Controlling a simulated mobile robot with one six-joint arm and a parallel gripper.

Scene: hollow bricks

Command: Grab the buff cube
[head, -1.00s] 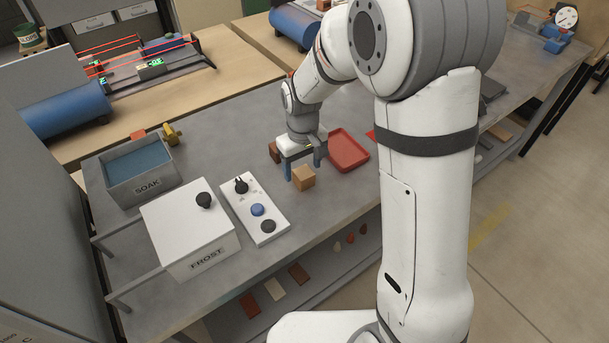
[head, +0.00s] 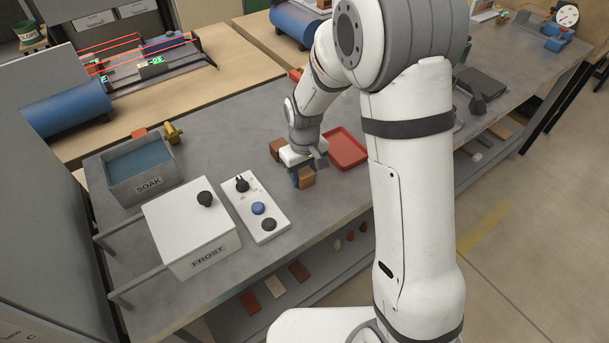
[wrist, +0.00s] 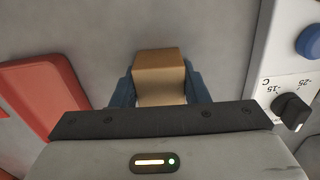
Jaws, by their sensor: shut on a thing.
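The buff cube (head: 307,178) is a tan block on the grey bench, left of the red tray. My gripper (head: 303,177) is over it, with the blue fingers down at its sides. In the wrist view the cube (wrist: 159,75) sits between the two blue fingers of my gripper (wrist: 158,88), which are shut on it. The cube appears to be at bench level; the head view does not show clearly whether it touches the bench.
A red tray (head: 346,148) lies just right of the gripper. A brown block (head: 277,147) stands behind it. The white control panel (head: 256,208), the FROST box (head: 190,228) and the SOAK bin (head: 140,170) are to the left.

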